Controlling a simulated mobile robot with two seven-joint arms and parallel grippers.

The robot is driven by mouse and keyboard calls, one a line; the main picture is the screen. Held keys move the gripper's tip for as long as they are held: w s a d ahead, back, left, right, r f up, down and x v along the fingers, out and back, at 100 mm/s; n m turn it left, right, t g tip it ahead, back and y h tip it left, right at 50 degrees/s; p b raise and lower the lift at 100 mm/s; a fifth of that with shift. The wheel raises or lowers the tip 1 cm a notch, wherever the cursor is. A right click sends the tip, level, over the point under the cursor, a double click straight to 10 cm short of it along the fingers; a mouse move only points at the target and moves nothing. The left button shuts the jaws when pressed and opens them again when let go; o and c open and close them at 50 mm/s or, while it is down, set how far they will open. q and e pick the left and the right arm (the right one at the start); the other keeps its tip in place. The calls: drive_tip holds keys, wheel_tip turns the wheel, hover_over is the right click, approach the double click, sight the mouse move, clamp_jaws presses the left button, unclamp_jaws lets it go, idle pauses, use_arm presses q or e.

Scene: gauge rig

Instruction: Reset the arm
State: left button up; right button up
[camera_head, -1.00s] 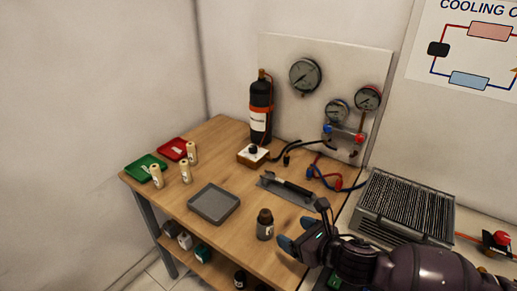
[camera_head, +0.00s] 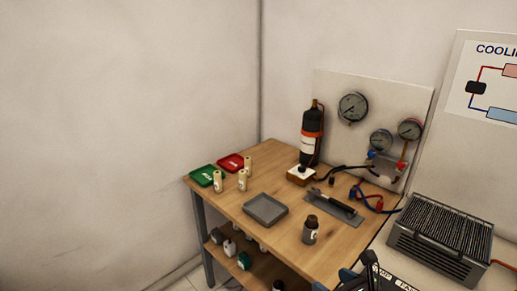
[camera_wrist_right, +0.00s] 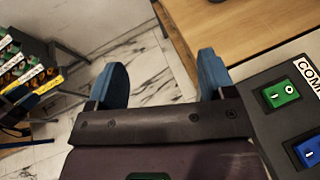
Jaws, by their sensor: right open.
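My right gripper (camera_wrist_right: 163,80) shows in the right wrist view with its two blue fingers spread apart and nothing between them. Tiled floor and a table leg show beyond the fingers. In the head view only a small part of my right gripper (camera_head: 335,281) shows at the bottom edge, in front of the wooden table (camera_head: 236,212). My left gripper is in neither view.
The table holds a grey tray (camera_head: 265,209), a dark bottle (camera_head: 310,230), several pale vials, a green tray (camera_head: 204,178), a red tray (camera_head: 229,163) and a black cylinder (camera_head: 311,137). A panel with green (camera_wrist_right: 282,94) and blue buttons lies close right of my right gripper.

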drive_tip(key=s+d+f+n+h, duration=0.3)
drive_tip(key=s+d+f+n, duration=0.2)
drive_tip(key=n, duration=1.1)
drive_tip(key=s+d+f+n+h, duration=0.3)
drive_tip(key=s+f+n, duration=0.6)
drive_tip(key=n, duration=0.7)
drive_tip(key=d, duration=0.2)
drive_tip(key=shift+s+d+h, duration=0.4)
